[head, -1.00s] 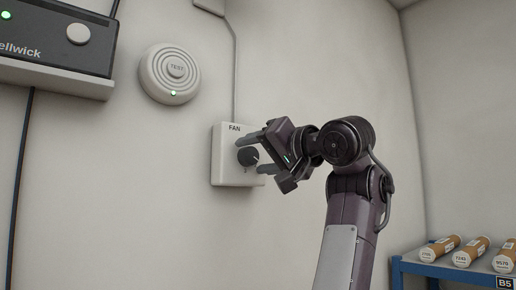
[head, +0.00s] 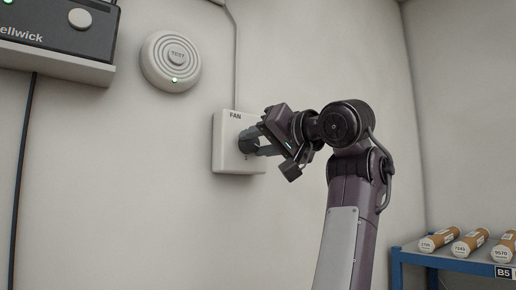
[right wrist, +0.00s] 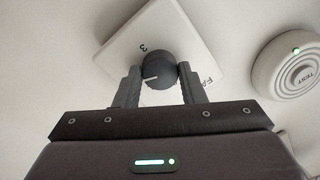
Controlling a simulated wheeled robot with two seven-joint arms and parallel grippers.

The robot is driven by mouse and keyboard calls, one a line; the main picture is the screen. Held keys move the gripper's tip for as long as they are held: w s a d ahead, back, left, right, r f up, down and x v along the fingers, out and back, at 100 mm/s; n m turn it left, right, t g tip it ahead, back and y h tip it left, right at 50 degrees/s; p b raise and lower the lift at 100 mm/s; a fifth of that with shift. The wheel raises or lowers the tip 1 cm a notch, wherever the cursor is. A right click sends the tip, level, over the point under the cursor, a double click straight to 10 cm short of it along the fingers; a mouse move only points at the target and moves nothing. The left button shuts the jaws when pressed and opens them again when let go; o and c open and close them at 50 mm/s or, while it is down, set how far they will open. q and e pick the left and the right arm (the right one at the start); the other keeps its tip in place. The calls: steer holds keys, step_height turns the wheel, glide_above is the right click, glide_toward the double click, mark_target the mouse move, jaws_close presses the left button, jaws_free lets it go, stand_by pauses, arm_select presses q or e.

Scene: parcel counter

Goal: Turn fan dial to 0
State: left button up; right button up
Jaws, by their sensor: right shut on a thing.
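The fan control is a white box (head: 226,158) marked FAN on the back wall, with a dark round dial (head: 246,143) on its front. My right gripper (head: 257,142) is shut on the dial, with one finger on each side of it. In the right wrist view the dial (right wrist: 159,72) sits between the two fingertips of the gripper (right wrist: 158,78). A white pointer line shows on the dial, and a figure 3 is readable on the plate (right wrist: 125,48). Other figures are hidden or too small to read. My left gripper is not in view.
A round detector (head: 171,62) marked TEST with a green light is on the wall at upper left of the fan box. A dark wall unit (head: 60,38) is at the far left. A blue shelf (head: 440,262) with cardboard tubes (head: 470,242) stands at lower right.

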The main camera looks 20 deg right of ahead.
steer(key=shift+f+n+b, duration=0.15)
steer(key=shift+n+b, duration=0.55)
steer(key=shift+n, duration=0.1)
steer(key=n+b, duration=0.2)
steer(key=shift+n, duration=0.3)
steer(key=n+b, duration=0.1)
steer(key=n, duration=0.1)
steer(key=shift+n+h, duration=0.3)
steer(key=shift+h, duration=0.1)
steer(key=n, duration=0.1)
steer(key=n+b, duration=0.1)
steer(key=shift+r+n, duration=0.2)
steer(key=shift+n, duration=0.1)
steer(key=shift+n+h+b, duration=0.3)
steer(key=shift+n, duration=0.9)
steer(key=n, duration=0.3)
steer(key=shift+r, duration=0.1)
steer(key=n, duration=0.3)
steer(key=shift+n+h, duration=0.3)
steer(key=shift+a+n+h, duration=0.1)
steer(key=shift+n+h, duration=0.2)
steer(key=shift+n, duration=1.2)
